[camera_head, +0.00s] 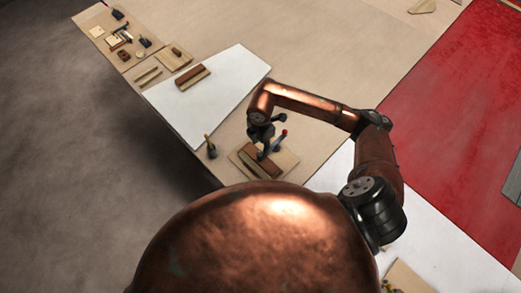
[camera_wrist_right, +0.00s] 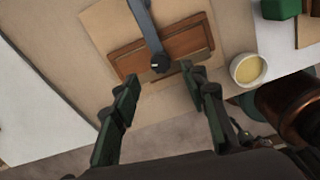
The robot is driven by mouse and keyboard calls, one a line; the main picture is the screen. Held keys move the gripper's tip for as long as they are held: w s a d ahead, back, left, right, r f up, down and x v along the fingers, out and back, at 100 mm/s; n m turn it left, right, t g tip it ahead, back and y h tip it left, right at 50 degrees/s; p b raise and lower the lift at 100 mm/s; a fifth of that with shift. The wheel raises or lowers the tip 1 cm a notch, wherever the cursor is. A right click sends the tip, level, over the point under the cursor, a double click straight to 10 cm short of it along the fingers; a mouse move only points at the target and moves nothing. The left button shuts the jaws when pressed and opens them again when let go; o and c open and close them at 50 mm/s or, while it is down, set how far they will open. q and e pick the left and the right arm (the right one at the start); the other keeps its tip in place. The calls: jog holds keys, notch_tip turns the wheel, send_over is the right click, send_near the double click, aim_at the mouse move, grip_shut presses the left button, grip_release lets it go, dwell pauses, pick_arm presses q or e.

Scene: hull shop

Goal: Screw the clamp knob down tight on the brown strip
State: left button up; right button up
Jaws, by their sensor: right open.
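The brown strip (camera_wrist_right: 188,42) lies on a pale wooden board (camera_wrist_right: 98,22) in the right wrist view. It also shows in the head view (camera_head: 248,163), partly hidden by my gripper. A grey clamp bar (camera_wrist_right: 147,27) crosses over the strip. At its near end is a dark round knob (camera_wrist_right: 160,63) with a small light mark on top. My right gripper (camera_wrist_right: 162,83) is open, its two green-padded fingers apart on either side just short of the knob, with nothing between them. I cannot tell whether the clamp presses on the strip. My left gripper is not in view.
A small bowl of yellowish paste (camera_wrist_right: 249,69) stands right of the board, close to my right finger. A green block (camera_wrist_right: 281,8) is beyond it. In the head view, a second strip piece (camera_head: 192,77) lies on a white panel (camera_head: 225,85), and small tools (camera_head: 121,38) lie farther left.

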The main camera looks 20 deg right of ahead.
aim_at(261, 153)
jog(key=shift+r, duration=2.6)
